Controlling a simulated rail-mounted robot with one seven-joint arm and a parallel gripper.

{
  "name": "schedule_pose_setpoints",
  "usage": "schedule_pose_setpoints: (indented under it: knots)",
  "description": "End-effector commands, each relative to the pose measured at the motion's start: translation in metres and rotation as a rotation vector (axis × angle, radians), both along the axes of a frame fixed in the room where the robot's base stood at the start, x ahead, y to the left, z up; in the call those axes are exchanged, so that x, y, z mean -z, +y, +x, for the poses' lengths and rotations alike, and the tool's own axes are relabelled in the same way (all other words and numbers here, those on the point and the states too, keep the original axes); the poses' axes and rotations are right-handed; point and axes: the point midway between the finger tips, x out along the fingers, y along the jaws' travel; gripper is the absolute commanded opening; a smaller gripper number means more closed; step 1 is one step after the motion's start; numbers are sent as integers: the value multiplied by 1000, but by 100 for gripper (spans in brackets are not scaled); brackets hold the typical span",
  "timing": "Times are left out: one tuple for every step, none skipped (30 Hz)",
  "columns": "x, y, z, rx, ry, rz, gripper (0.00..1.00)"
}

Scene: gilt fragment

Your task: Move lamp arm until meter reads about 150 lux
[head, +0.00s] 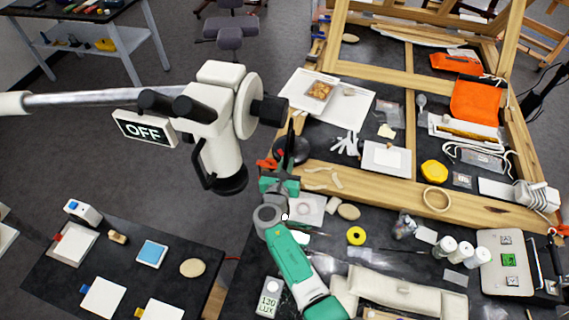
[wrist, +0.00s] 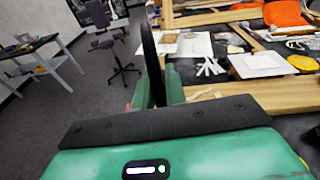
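The light meter (head: 269,298) lies at the bottom of the head view, and its display reads 130 LUX. My gripper (head: 281,184), with green fingers, is at the near edge of the wooden frame. A slim black upright part, seemingly the lamp arm (head: 291,138), rises from between its fingers. In the wrist view the black arm (wrist: 152,65) stands between the two green fingers (wrist: 157,88), which look closed against it. A dark round disc (head: 297,151) shows just behind it; I cannot tell whether it is the lamp's base or head. The lower arm is hidden by my gripper.
A white microscope (head: 220,110) on a boom, with an OFF sign (head: 145,129), hangs left of my gripper. A large wooden frame (head: 385,191) spans the right.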

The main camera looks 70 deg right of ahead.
Motion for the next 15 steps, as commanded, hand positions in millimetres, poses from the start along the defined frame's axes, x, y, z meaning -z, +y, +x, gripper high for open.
schedule_pose_setpoints:
  knots:
    - [-2, 0, 1, -1, -2, -3, 22]
    - [-2, 0, 1, -1, -2, -3, 28]
    - [-2, 0, 1, -1, -2, -3, 34]
    - [-1, 0, 1, -1, -1, -2, 34]
    - [-1, 0, 1, -1, -1, -2, 34]
    - [-1, 0, 1, -1, -1, -2, 34]
    - [-1, 0, 1, -1, -1, -1, 34]
    - [-1, 0, 1, -1, -1, -1, 34]
    - [-1, 0, 1, -1, -1, -1, 34]
    - [-1, 0, 1, -1, 0, -1, 34]
    - [-1, 1, 0, -1, 0, -1, 34]
    - [-1, 4, 0, -1, 0, -1, 34]
    - [-1, 8, 0, -2, 1, 0, 34]
    - [-3, 12, -1, -2, 0, 0, 34]
    - [-3, 20, -2, -3, 0, 0, 34]
